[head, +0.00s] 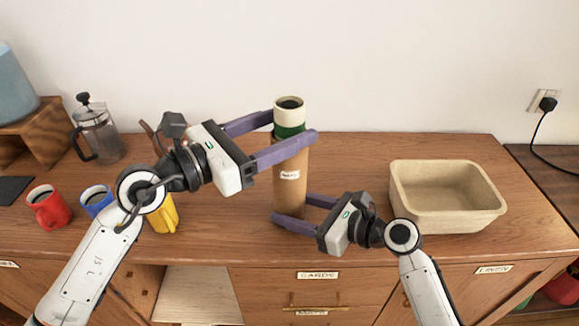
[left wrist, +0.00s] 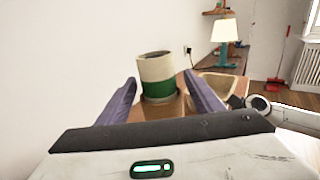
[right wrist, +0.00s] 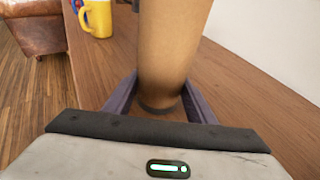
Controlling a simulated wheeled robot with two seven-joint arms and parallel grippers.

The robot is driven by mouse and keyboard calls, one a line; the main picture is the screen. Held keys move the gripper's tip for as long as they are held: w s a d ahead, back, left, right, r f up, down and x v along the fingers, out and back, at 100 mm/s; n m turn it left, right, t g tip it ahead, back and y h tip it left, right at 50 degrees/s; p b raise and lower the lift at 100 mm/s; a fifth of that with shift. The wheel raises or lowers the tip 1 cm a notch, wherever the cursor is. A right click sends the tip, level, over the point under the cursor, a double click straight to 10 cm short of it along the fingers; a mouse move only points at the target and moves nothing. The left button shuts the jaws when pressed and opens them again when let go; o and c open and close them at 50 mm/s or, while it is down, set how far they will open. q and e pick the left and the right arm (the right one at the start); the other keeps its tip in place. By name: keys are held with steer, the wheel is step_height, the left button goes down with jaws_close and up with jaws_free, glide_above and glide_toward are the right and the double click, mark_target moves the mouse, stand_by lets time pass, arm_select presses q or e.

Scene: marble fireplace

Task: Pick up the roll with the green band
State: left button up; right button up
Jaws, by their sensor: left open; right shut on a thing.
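The roll with the green band (head: 289,117) is a short cream cylinder with a dark hollow top. It stands upright on top of a tall brown tube (head: 290,190) with a white label. My left gripper (head: 295,125) is open, with its purple fingers on either side of the roll; the left wrist view shows the roll (left wrist: 156,72) between and beyond the fingertips, with gaps. My right gripper (head: 292,208) is shut on the lower part of the brown tube, which also shows in the right wrist view (right wrist: 168,45). The tube stands upright on the wooden cabinet (head: 350,160).
A beige bin (head: 447,222) stands at the right. At the left are a red mug (head: 48,208), a blue mug (head: 96,202), a yellow mug (head: 163,215) and a French press (head: 98,132). The white wall is close behind. The cabinet top between tube and bin is clear.

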arm_select(q)
steer(key=x, duration=0.5)
steer(key=shift+w+r, duration=0.15)
steer(key=shift+c, duration=0.4)
jaws_close()
